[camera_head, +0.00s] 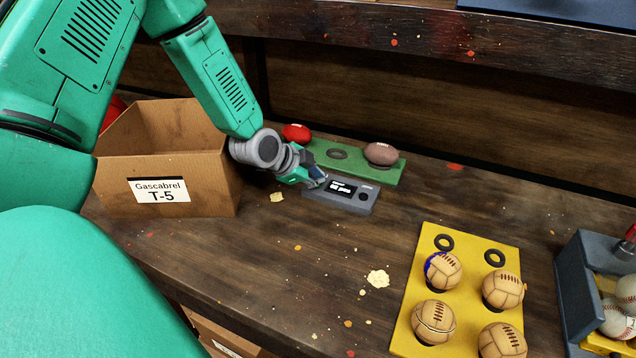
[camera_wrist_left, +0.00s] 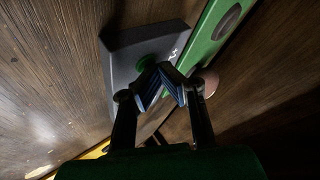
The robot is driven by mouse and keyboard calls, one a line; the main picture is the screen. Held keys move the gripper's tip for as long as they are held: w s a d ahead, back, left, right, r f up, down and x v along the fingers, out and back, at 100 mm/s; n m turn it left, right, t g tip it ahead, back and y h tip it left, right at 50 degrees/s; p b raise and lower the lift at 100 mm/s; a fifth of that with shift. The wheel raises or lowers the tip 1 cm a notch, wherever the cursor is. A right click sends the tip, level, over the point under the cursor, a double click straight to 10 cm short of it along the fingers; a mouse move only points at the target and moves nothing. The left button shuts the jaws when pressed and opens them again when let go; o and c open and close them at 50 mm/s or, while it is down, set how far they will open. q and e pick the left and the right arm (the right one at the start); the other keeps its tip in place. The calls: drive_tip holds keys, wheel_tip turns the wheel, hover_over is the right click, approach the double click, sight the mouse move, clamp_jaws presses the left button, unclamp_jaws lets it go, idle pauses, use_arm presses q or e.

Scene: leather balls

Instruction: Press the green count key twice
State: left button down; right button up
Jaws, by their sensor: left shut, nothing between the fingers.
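The grey counter box (camera_head: 358,206) lies on the bench in front of the green ball board, with a dark display (camera_head: 343,188) on its top. My left gripper (camera_head: 318,178) is shut and empty, its tips at the left end of the box. In the left wrist view, the green count key (camera_wrist_left: 147,61) sits on the grey box (camera_wrist_left: 122,62), and the closed fingertips (camera_wrist_left: 168,72) are right beside and partly over it. I cannot tell whether they touch it. In the head view the green key is hidden by the gripper. My right gripper is not in view.
A cardboard box (camera_head: 200,195) labelled T-5 stands left. The green board (camera_head: 345,157) holds a red and a brown ball. A yellow board (camera_head: 408,335) with several tan balls lies right, near a grey holder (camera_head: 572,285) with baseballs. The middle bench is mostly clear.

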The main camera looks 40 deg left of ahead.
use_arm(q)
drive_tip(key=shift+r, duration=0.1)
drive_tip(key=shift+r+p, duration=0.75)
drive_tip(key=shift+p, duration=0.1)
wheel_tip(320, 180, up, 5)
drive_tip(key=p, duration=0.4)
idle(0.6)
